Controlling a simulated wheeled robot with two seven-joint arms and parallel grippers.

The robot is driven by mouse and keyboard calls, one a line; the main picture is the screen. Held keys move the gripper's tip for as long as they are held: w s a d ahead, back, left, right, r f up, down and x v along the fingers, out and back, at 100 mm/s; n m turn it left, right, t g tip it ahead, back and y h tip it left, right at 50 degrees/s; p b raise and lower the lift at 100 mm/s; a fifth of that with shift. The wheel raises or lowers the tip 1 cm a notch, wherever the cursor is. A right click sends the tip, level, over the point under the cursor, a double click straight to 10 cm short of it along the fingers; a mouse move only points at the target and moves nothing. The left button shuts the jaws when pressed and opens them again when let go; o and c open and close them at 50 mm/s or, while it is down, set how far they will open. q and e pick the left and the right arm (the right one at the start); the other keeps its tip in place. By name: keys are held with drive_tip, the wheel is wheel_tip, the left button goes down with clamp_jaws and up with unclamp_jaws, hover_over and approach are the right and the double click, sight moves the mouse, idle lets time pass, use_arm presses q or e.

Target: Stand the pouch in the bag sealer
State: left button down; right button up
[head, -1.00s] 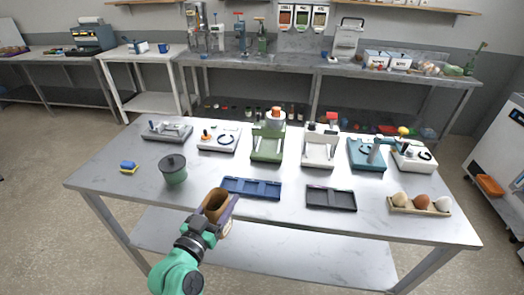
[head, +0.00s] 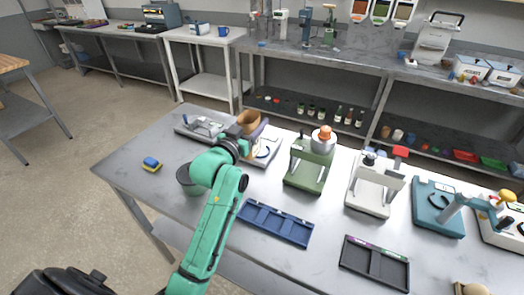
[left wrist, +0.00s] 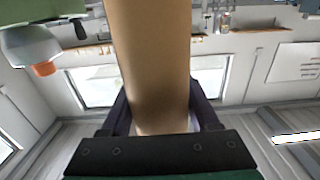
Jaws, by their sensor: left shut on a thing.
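The pouch (head: 248,122) is brown, open at the top and roughly upright. My left gripper (head: 241,137) is shut on it and holds it over the back left part of the table, in front of the wall side. In the left wrist view the pouch (left wrist: 155,60) fills the middle, with dark fingers on both sides of it. A low grey device with a lever (head: 205,127), perhaps the bag sealer, is at the table's back left corner, left of the pouch. A white device with a black ring (head: 266,150) is partly hidden behind my gripper. My right gripper is out of view.
A green press (head: 308,170) stands right of the pouch, then a white press (head: 370,190) and a teal device (head: 438,210). A blue tray (head: 275,222) and a black tray (head: 375,263) lie in front.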

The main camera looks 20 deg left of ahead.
sight(255, 149)
use_arm(q)
drive_tip(key=f, duration=1)
drive_tip(key=shift+w, duration=0.25)
drive_tip(key=shift+f, duration=0.15)
drive_tip(key=shift+c, duration=0.6)
unclamp_jaws()
